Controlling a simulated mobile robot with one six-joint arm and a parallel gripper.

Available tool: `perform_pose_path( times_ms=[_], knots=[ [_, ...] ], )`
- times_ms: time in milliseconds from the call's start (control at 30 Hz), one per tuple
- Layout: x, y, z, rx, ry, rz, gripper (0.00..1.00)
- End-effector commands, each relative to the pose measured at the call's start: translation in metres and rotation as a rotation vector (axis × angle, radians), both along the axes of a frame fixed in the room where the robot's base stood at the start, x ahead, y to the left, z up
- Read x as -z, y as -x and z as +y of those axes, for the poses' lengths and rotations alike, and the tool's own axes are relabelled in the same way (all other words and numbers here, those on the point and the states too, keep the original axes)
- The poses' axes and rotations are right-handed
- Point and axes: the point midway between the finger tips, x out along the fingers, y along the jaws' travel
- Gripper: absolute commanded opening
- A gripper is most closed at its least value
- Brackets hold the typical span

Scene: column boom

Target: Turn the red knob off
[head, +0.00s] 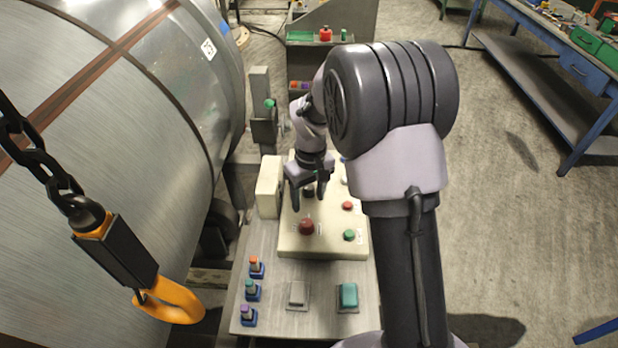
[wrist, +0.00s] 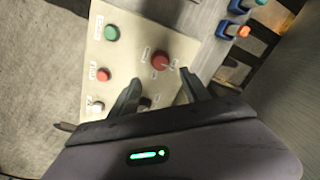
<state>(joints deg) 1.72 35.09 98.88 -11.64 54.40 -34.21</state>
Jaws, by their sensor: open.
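The red knob (head: 306,226) is a round, dark red dial on the cream control panel (head: 290,250), near its front left. In the wrist view the red knob (wrist: 160,60) has small labels around it and a mark on its face. My gripper (head: 308,202) is open and empty above the panel, behind the knob in the head view. In the wrist view the fingertips of my gripper (wrist: 160,82) straddle the space just below the knob, apart from it. A dark knob (wrist: 147,102) is partly hidden between the fingers.
A red button (head: 347,205) and a green button (head: 349,235) are on the panel's right side. Several coloured switches (head: 252,290), a grey rocker (head: 297,294) and a teal button (head: 348,296) stand in front. An orange hook (head: 170,302) hangs at left beside a large metal cylinder (head: 120,110).

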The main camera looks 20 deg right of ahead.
Motion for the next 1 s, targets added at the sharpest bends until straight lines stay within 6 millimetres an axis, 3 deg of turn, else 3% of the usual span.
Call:
perform_pose_path(
  times_ms=[33,100,233,833,933,1000],
  knots=[
    [-0.019,-0.001,-0.001,0.000,0.000,-0.003,0.55],
    [-0.037,-0.001,-0.001,0.000,0.000,-0.002,0.55],
    [-0.059,-0.001,-0.002,-0.001,0.001,-0.001,0.55],
    [-0.071,0.002,-0.001,0.009,-0.002,-0.010,0.55],
    [-0.093,0.023,0.005,0.081,-0.018,-0.068,0.55],
    [-0.113,0.056,0.012,0.173,-0.045,-0.136,0.55]
  ],
)
